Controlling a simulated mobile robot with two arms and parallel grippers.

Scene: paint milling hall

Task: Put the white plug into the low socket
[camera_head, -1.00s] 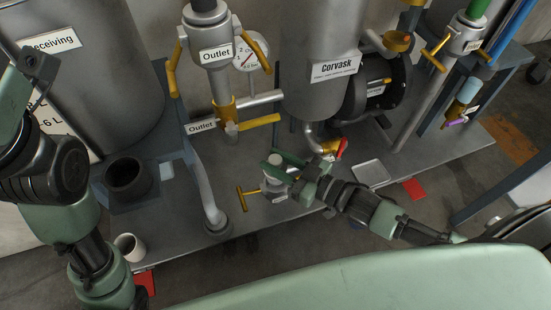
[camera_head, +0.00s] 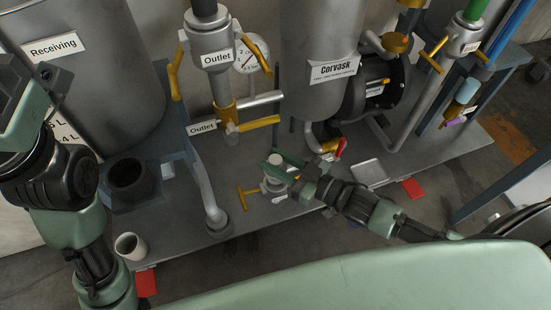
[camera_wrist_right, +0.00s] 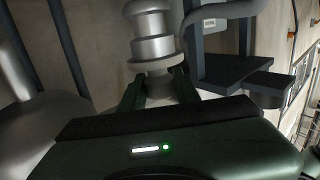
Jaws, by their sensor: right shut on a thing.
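My right gripper (camera_head: 279,170) is at the low fitting with the yellow T-handle (camera_head: 246,197), in the middle of the platform. It is shut on a pale round piece, seemingly the white plug (camera_head: 274,159), whose top shows between the fingers. In the right wrist view the gripper (camera_wrist_right: 158,95) has a finger on either side of a pale cylinder (camera_wrist_right: 157,87). The low socket cannot be told apart clearly from the fitting under the fingers, and I cannot tell how far the plug sits in it. My left arm shows at the left, but its gripper is out of frame.
The Corvask vessel (camera_head: 315,95) and the yellow-handled Outlet pipe (camera_head: 220,85) stand behind. A bent grey pipe (camera_head: 207,200) rises left of the fitting. A dark pot (camera_head: 128,180) and a pale cup (camera_head: 130,245) are farther left. A flat light tray (camera_head: 369,172) lies right.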

